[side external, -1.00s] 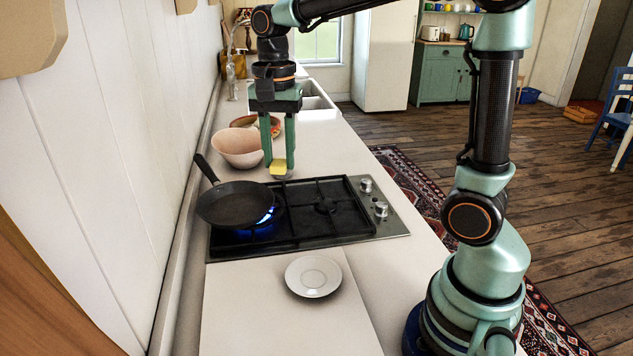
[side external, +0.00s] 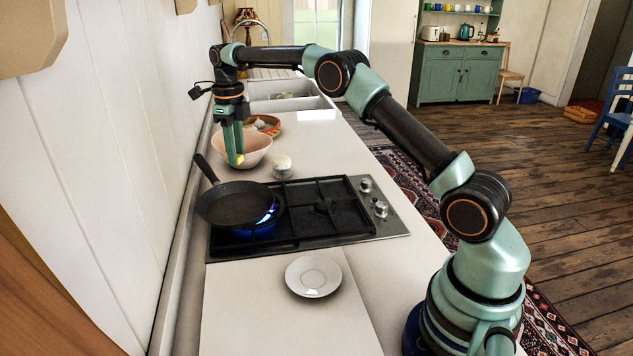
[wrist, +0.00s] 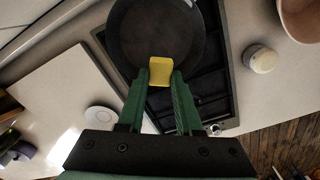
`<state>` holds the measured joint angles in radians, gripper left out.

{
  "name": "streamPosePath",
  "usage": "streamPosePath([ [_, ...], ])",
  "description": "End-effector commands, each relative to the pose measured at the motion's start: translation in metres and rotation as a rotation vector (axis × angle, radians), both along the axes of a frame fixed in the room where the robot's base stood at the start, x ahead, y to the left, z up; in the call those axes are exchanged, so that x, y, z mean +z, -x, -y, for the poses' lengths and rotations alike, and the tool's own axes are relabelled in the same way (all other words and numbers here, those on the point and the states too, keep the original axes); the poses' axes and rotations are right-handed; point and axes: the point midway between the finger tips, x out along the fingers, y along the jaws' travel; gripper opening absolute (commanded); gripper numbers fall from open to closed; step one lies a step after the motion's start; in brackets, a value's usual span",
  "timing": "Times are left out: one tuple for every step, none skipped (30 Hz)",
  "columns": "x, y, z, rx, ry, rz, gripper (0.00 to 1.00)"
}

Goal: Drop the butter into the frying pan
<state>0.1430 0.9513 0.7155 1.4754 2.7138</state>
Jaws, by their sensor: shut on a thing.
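My gripper (side external: 236,157) is shut on the butter (side external: 239,159), a small yellow block between the fingertips. In the wrist view the butter (wrist: 160,72) shows clearly between the green fingers of the gripper (wrist: 160,80). The black frying pan (side external: 238,204) sits on the left burner of the hob, over a blue flame. In the side view the gripper and butter are above and behind the pan, in front of the pink bowl. In the wrist view the pan (wrist: 150,28) lies beyond the butter, which overlaps its near edge in the picture.
A pink bowl (side external: 256,148) and a patterned bowl (side external: 266,122) stand behind the hob (side external: 335,215). A small pale jar (side external: 282,167) stands by the hob's back edge. A white saucer (side external: 313,276) lies on the front counter. The wall runs along the left.

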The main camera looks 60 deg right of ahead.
Motion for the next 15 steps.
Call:
streamPosePath([
  [-0.004, -0.003, 0.002, -0.038, 0.000, -0.001, 0.21],
  [-0.006, -0.004, 0.003, -0.055, -0.001, -0.001, 0.21],
  [-0.007, -0.005, 0.004, -0.075, 0.000, -0.001, 0.21],
  [-0.008, -0.005, 0.005, -0.086, 0.000, 0.000, 0.21],
  [-0.010, -0.006, 0.005, -0.095, 0.000, -0.001, 0.21],
  [-0.012, -0.006, 0.005, -0.102, 0.000, -0.001, 0.21],
  [-0.013, -0.006, 0.005, -0.105, 0.000, -0.001, 0.21],
  [-0.015, -0.006, 0.005, -0.106, 0.000, -0.001, 0.21],
  [-0.018, -0.006, 0.005, -0.106, 0.000, -0.002, 0.21],
  [-0.021, -0.006, 0.005, -0.106, 0.000, -0.003, 0.21],
  [-0.024, -0.005, 0.005, -0.105, 0.000, -0.002, 0.21],
  [-0.029, -0.005, 0.005, -0.105, 0.000, -0.002, 0.21],
  [-0.032, -0.005, 0.005, -0.105, 0.000, -0.003, 0.21],
  [-0.036, -0.005, 0.005, -0.104, 0.000, -0.002, 0.21],
  [-0.040, -0.005, 0.005, -0.104, 0.000, -0.002, 0.21],
])
